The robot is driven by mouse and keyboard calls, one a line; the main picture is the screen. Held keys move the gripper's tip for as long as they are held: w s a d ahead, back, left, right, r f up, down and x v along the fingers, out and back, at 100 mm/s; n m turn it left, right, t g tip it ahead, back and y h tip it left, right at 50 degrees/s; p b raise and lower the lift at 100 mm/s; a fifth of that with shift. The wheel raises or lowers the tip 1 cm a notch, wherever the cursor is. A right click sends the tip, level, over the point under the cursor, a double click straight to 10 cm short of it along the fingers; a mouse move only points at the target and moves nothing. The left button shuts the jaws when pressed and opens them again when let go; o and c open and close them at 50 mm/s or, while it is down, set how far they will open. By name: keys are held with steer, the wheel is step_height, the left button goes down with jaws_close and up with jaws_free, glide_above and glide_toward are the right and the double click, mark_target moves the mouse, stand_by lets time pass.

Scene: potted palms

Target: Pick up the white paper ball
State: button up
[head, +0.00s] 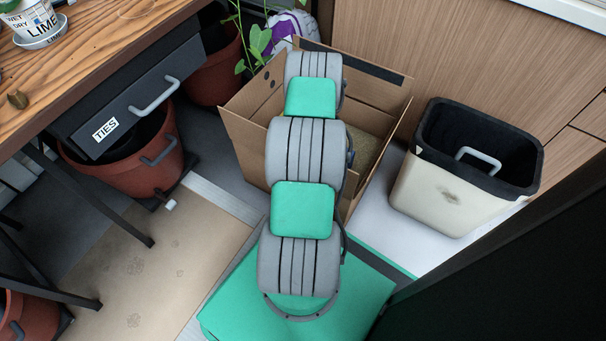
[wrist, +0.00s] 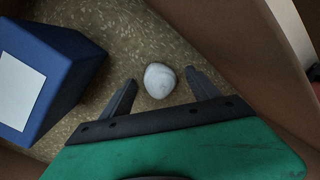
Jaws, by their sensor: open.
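The white paper ball (wrist: 160,80) shows in the wrist view, lying on the speckled brown floor inside a cardboard box. My gripper (wrist: 161,84) is open, with one dark finger to the left of the ball and one to the right. The ball is at the level of the fingertips, with a gap on each side. In the head view my arm reaches into the cardboard box (head: 248,135). It hides my gripper and the ball there.
A blue block with a white label (wrist: 62,75) stands left of my gripper in the box. The box walls rise close on the right. In the head view a cream bin with a black liner (head: 440,195) stands right of the box, and a wooden desk (head: 95,50) is at left.

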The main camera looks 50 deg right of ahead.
steer(key=c, duration=1.4)
steer(key=shift+r, duration=0.1)
